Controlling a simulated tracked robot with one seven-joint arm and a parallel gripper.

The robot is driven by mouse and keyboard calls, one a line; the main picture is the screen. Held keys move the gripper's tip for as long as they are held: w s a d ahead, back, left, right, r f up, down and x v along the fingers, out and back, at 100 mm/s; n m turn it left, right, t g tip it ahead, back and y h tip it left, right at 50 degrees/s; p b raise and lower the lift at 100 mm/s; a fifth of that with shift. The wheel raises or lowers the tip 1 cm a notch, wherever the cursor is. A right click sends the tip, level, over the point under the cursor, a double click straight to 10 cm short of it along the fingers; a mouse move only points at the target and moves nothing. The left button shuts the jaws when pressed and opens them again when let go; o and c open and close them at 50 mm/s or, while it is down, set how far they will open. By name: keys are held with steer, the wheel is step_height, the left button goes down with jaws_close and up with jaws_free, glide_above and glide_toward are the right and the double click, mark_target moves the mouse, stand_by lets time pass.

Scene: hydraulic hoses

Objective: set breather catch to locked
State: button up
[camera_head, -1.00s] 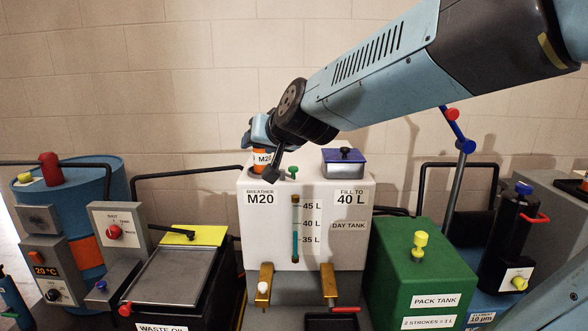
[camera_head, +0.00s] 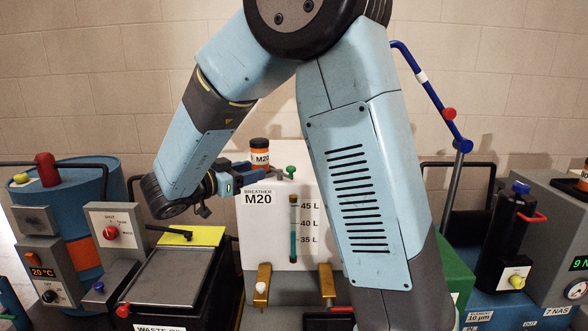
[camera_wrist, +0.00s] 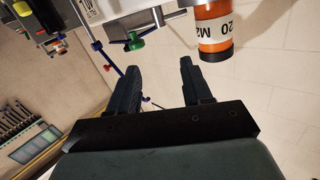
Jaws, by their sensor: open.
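The M20 breather (camera_head: 260,152), an orange cartridge with a black cap and white label, stands on top of the white day tank (camera_head: 262,225). Just right of it is a green knob (camera_head: 291,170), apparently on the breather catch; its setting cannot be read. My gripper (camera_head: 262,173) is beside the breather at tank-top height, coming from the left. In the wrist view my gripper (camera_wrist: 160,72) is open with nothing between its fingers. There the breather (camera_wrist: 213,30) is beyond the right finger and the green knob (camera_wrist: 134,40) beyond the left one.
The waste oil bin (camera_head: 170,275) with a yellow flap (camera_head: 195,236) is below my wrist. My arm covers the tank's right side and most of the green pack tank (camera_head: 455,277).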

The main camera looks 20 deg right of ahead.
mark_target(288, 169)
steer(key=d, duration=0.4)
steer(key=w+d+g+h, duration=0.1)
steer(key=d, duration=0.2)
steer(key=w+d+f+g+h, duration=0.1)
steer(key=d, duration=0.3)
steer(key=shift+d+f+m, duration=0.1)
steer(key=shift+d+m, duration=0.2)
steer(key=shift+d, duration=0.05)
steer(key=shift+c, duration=0.5)
jaws_close()
steer(key=shift+w+d+n+t+y, duration=0.1)
steer(key=shift+d+n+t+y, duration=0.25)
steer(key=shift+n+t+y, duration=0.4)
steer(key=shift+f+t, duration=0.1)
steer(key=shift+t, duration=0.15)
steer(key=shift+o, duration=0.5)
jaws_free()
